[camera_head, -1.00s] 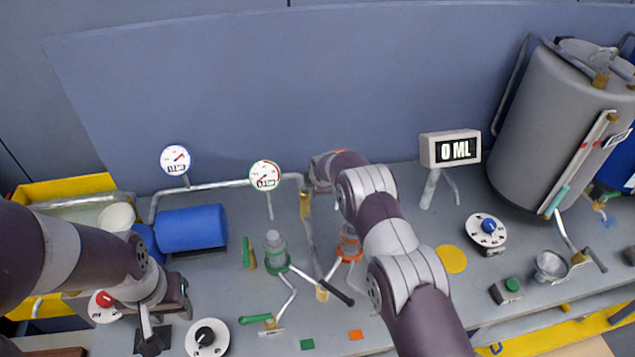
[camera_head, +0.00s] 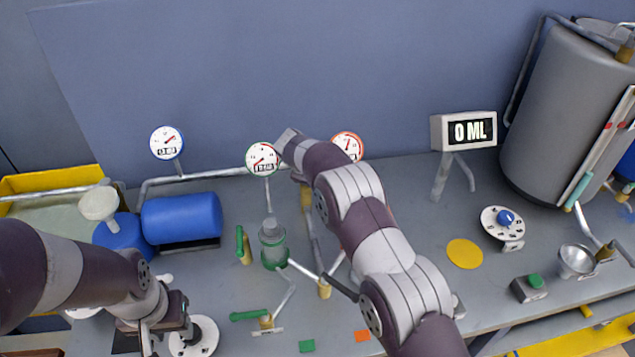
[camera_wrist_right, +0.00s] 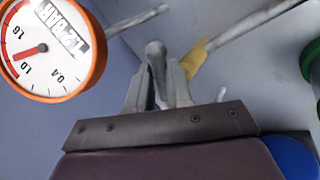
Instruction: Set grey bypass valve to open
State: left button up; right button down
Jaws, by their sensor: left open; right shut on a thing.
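My right gripper (camera_wrist_right: 157,80) is shut on a grey lever handle (camera_wrist_right: 156,50), which sticks up between its fingers. I take it to be the grey bypass valve's handle. A brass fitting (camera_wrist_right: 195,61) on a grey pipe sits just right of it in the right wrist view. In the head view my right arm hides the handle and the fingers; only a brass fitting (camera_head: 306,197) shows beside the arm. My left gripper (camera_head: 152,336) is open and empty at the lower left, beside a white dial with a black knob (camera_head: 196,337).
An orange-rimmed gauge (camera_head: 347,144) stands close behind my right arm, and it looms at the left in the right wrist view (camera_wrist_right: 45,55). A green-rimmed gauge (camera_head: 262,158), a green valve handle (camera_head: 240,243) and a blue tank (camera_head: 182,222) are to the left.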

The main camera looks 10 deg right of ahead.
jog(key=shift+s+a+r+m+g+h, duration=0.1)
jog(key=shift+a+m+g+h, duration=0.3)
jog(key=shift+m, duration=0.5)
jog(key=shift+p, duration=0.3)
jog(key=c, duration=1)
grip_release()
jog(key=shift+c, duration=0.2)
jog(key=p+v, duration=0.5)
jog(key=v, duration=0.7)
jog(key=shift+s+a+r, duration=0.2)
jog(key=shift+r, duration=0.05)
